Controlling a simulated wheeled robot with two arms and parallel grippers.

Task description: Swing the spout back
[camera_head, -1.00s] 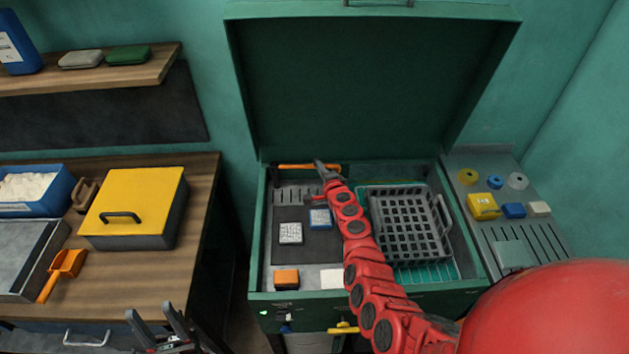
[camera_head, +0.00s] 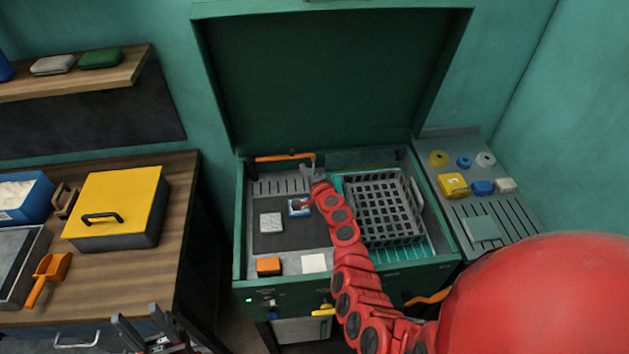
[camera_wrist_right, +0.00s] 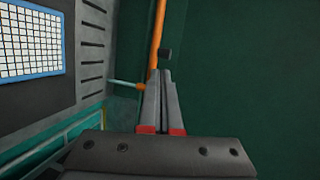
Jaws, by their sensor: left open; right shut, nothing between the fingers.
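The spout appears to be the orange tube (camera_head: 284,158) lying along the back wall inside the open green tank. It also shows in the right wrist view (camera_wrist_right: 158,30), running up from my fingertips. My right gripper (camera_head: 308,170) reaches over the tank to the tube's right end. Its fingers (camera_wrist_right: 163,78) are shut and empty, close to the tube; contact cannot be told. My left gripper (camera_head: 137,325) is open and empty at the lower left, in front of the wooden bench, far from the spout.
A grey mesh basket (camera_head: 382,206) stands at the tank's right. White and blue-framed blocks lie on a dark mat (camera_head: 268,241). The raised lid (camera_head: 330,90) closes off the back. A yellow-topped box (camera_head: 115,200) and orange scoop (camera_head: 48,275) are on the bench.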

